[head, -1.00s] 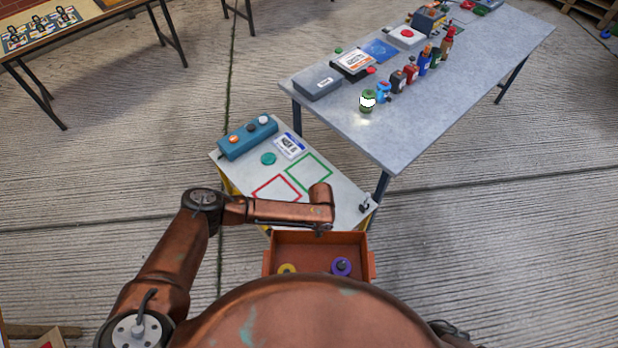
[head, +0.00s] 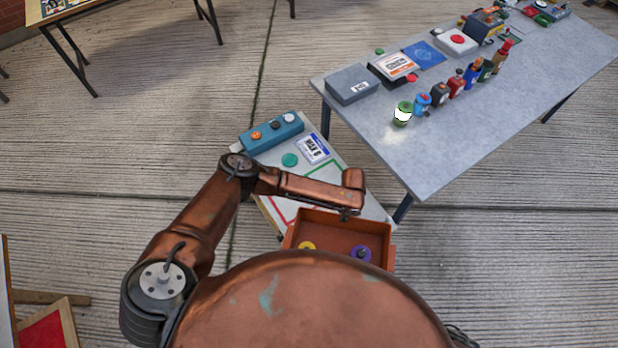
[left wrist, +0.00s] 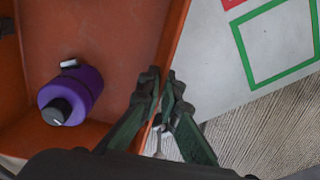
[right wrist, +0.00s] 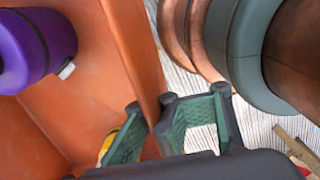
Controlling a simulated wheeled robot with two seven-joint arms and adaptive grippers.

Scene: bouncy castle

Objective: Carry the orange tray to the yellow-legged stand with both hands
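The orange tray (head: 330,222) is in front of my body, its near part hidden by my torso. It holds a purple bottle (head: 361,253) with a dark cap and a yellow item (head: 307,246). My left gripper (left wrist: 163,88) has its fingers on both sides of one tray wall, closed on it. My right gripper (right wrist: 155,105) pinches another wall, one finger inside and one outside. The stand (head: 378,207) has a light top with red and green outlines; its legs are mostly hidden. In the head view the tray overlaps the stand's near edge; its height above it is unclear.
On the stand's far part are a blue box with knobs (head: 272,133), a label card (head: 313,149) and a teal disc (head: 290,160). A long grey table (head: 470,130) with bottles and boxes stands close at the right. A wooden-framed red panel (head: 45,330) lies at lower left.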

